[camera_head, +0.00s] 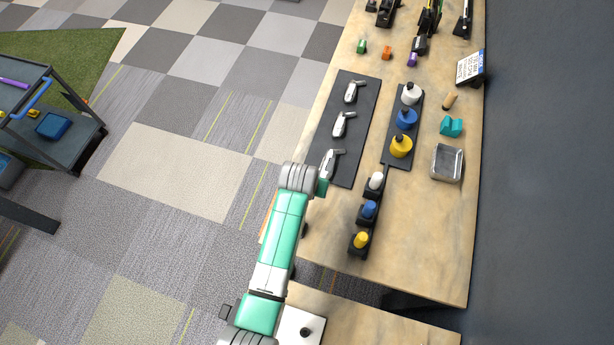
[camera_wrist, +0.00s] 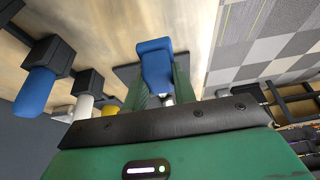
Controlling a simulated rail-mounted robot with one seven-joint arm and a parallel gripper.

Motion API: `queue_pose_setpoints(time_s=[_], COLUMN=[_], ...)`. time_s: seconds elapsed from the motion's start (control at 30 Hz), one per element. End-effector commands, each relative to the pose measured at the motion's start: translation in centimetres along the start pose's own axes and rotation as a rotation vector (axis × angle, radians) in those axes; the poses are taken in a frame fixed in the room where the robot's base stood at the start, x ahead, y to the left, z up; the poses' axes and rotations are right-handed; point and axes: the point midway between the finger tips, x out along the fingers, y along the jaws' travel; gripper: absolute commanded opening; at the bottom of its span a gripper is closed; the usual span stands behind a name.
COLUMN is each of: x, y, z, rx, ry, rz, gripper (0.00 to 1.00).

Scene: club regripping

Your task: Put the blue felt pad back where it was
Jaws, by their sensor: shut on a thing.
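In the wrist view a blue block-like piece (camera_wrist: 155,62), which looks like the blue felt pad, sits between the green fingers of my gripper (camera_wrist: 163,88). The gripper is shut on it. Its lower end is hidden by the fingers and the dark palm. In the head view my gripper (camera_head: 323,187) is at the near end of the dark mat (camera_head: 337,116), by the bench's left edge. My arm hides most of it, and the pad does not show there. A small dark surface (camera_wrist: 126,73) shows behind the pad.
Several white-grey tools lie on the mat, the closest (camera_head: 331,158) near my gripper. To the right, black holders carry white (camera_head: 376,180), blue (camera_head: 368,209) and yellow (camera_head: 361,239) pieces. Bottles stand behind them, beside a metal tray (camera_head: 447,163). The bench's near right is bare.

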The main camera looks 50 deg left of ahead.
Motion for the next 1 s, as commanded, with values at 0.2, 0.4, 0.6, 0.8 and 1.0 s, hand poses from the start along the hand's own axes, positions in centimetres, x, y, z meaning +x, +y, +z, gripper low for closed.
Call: queue_pose_setpoints(time_s=[0.2,0.4,0.6,0.8,1.0], x=[2.0,4.8,5.9,6.0,6.1], y=[0.0,0.0,-0.1,0.0,0.0], z=[0.8,2.0,2.4,2.5,2.5], rx=[0.0,-0.001,-0.001,0.0,0.0], ry=[0.001,-0.002,0.001,0.001,0.001], rz=[0.0,0.0,0.0,0.0,0.0], gripper=[0.09,0.09,0.09,0.09,0.48])
